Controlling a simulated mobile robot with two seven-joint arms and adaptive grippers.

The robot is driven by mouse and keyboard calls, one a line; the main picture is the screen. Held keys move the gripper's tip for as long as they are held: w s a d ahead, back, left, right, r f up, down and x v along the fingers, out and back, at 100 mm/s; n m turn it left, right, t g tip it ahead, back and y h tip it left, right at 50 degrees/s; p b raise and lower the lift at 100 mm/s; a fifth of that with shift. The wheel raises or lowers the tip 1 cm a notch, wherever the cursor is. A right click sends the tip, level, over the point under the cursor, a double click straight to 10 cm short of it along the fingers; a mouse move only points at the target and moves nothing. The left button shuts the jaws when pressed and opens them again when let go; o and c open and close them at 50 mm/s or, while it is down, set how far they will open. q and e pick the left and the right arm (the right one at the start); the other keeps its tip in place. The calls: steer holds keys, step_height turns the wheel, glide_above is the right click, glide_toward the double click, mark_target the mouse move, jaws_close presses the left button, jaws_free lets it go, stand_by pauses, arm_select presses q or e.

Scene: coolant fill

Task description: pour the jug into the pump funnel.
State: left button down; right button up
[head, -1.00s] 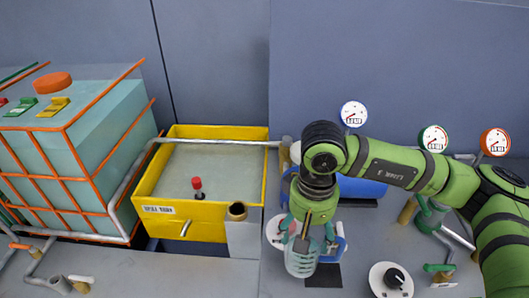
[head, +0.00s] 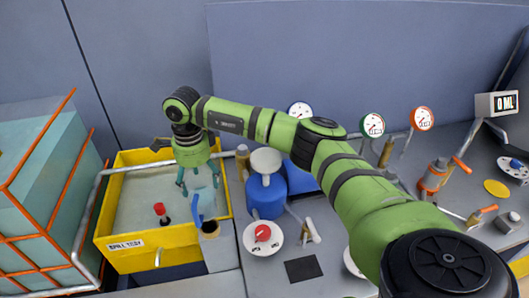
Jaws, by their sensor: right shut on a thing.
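My right gripper (head: 198,186) points down and is shut on a clear jug (head: 208,200) with a blue handle (head: 196,208). The jug is over the right part of the yellow spill tray, in the head view, and looks roughly upright. Its contents are hard to make out. The white funnel (head: 266,160) stands on top of the blue pump (head: 265,196), to the right of the jug and apart from it. My left gripper is not in view.
The yellow spill tray (head: 118,249) has a red-topped post (head: 160,210) in it. A white dial with a red knob (head: 263,233) and a black mat (head: 303,269) lie in front of the pump. An orange-framed tank (head: 40,200) stands left. Gauges (head: 372,125) line the back right.

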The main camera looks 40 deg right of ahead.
steer(key=w+d+m+p, duration=0.3)
steer(key=w+d+m, duration=0.2)
steer(key=m, duration=1)
steer(key=shift+d, duration=1.45)
steer(key=shift+d, duration=0.15)
